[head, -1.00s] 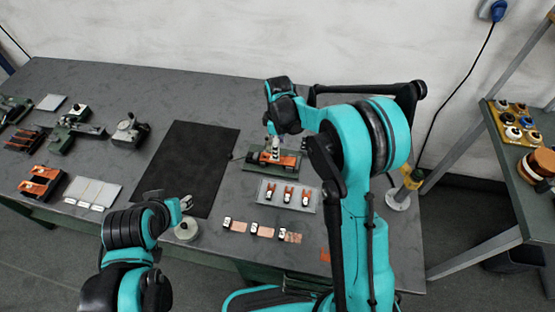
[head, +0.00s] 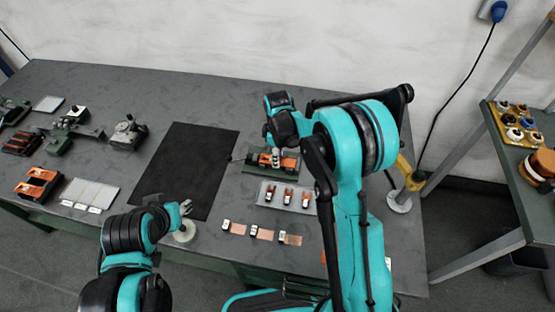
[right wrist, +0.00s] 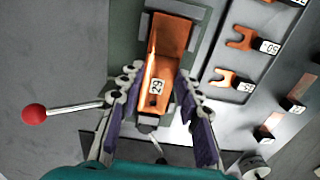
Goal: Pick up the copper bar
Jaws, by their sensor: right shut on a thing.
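The copper bar (right wrist: 165,65) lies between the fingers of my right gripper in the right wrist view, with a small "29" label on its near end. It also shows in the head view (head: 288,161), on a green fixture (head: 250,171) on the table. My right gripper (right wrist: 158,103) is shut on the bar near its labelled end; in the head view its fingertips (head: 275,160) are at the bar. My left gripper (head: 186,208) is at the table's front edge, close to a pale round disc (head: 185,232); its jaw opening is too small to tell.
A grey tray (head: 262,196) with several orange forked pieces lies in front of the fixture, and small labelled copper strips (head: 237,229) lie nearer. A red-knobbed lever (right wrist: 35,113) sticks out beside the gripper. A black mat (head: 190,165) lies left, clear.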

